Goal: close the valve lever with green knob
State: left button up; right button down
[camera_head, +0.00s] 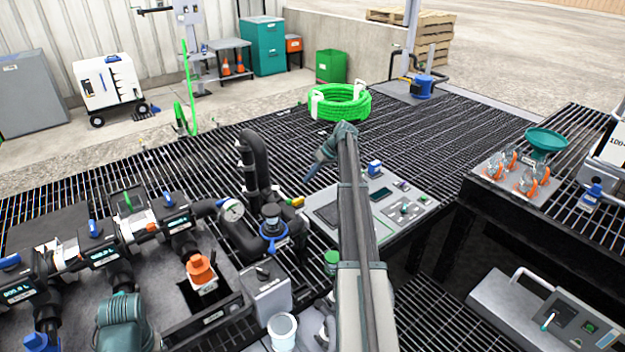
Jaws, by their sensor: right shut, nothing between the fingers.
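A green knob-like piece (331,258) shows low in the middle, just left of my right forearm. My arm hides part of what is around it, and I cannot make out a lever under it. A thin green piece (127,202) stands on the manifold at the left. I cannot tell for certain which belongs to the valve lever. My right gripper (318,164) is shut and empty, above the grating and apart from both. Its tip points down to the left. A teal part of my left arm (124,322) shows at the bottom left; its fingers are out of view.
A black bent pipe (254,165) rises left of my right arm, beside a gauge (232,211) and a yellow handle (298,202). A control panel (395,212) lies behind the arm. Bare grating is open farther back.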

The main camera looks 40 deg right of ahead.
aim_at(282, 195)
jog(key=w+a+f+b, duration=0.1)
jog(key=a+f+b, duration=0.2)
jog(key=a, duration=0.3)
jog(key=shift+w+f+b, duration=0.3)
jog(key=shift+w+f, duration=0.1)
jog(key=shift+f, duration=0.4)
jog(key=shift+s+a+m, duration=0.1)
jog(key=shift+a+m, duration=0.1)
jog(key=shift+m, duration=0.1)
